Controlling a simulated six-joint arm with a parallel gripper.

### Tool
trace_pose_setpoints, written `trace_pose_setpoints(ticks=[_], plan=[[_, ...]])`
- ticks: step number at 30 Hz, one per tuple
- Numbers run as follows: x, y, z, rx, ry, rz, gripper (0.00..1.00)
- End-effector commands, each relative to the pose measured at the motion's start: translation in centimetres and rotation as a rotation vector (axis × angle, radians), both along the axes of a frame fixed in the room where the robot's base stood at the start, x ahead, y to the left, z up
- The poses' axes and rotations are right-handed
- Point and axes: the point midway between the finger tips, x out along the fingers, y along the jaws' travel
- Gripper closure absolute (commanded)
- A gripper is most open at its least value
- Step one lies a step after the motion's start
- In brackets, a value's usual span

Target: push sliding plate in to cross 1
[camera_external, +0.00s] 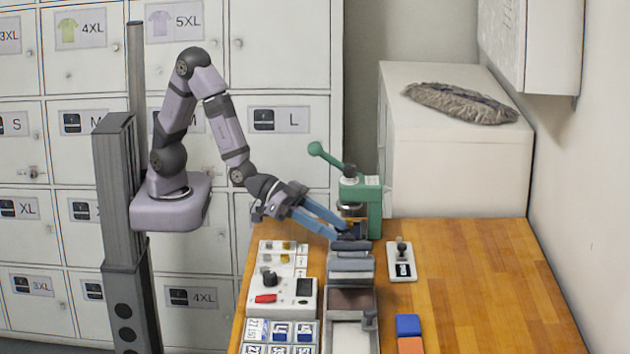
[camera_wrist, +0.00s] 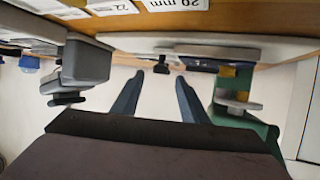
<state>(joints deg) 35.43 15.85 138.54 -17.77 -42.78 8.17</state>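My gripper (camera_external: 346,231) is low over the table at the front of the green press (camera_external: 368,205). Its two blue fingers are apart, and in the wrist view (camera_wrist: 158,98) nothing shows held between them. Below the fingertips is a dark grey plate-like part (camera_external: 350,245) at the back end of a grey rail; I cannot tell for sure whether this is the sliding plate or whether the fingers touch it. A small black knob (camera_wrist: 161,68) shows in the gap between the fingers, apparently beyond them. No cross mark can be made out.
The press also stands close at the right of the wrist view (camera_wrist: 245,118). Grey blocks (camera_wrist: 85,65) are at left there. A white lever unit (camera_external: 402,270), a control box (camera_external: 285,292), a label tray (camera_external: 238,349) and a blue block (camera_external: 408,325) surround the rail. The table's right side is clear.

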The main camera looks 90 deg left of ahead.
Motion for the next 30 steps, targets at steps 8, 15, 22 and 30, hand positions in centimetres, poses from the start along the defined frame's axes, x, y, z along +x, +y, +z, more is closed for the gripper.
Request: trace_pose_setpoints(ticks=[8, 15, 22, 30], plan=[[-2.5, 1.0, 1.2, -0.001, -0.002, -0.001, 0.60], [-3.3, 1.3, 1.4, 0.000, -0.001, 0.000, 0.60], [-3.3, 1.3, 1.4, 0.000, 0.000, 0.000, 0.60], [-3.3, 1.6, 1.6, 0.002, 0.009, 0.002, 0.60]])
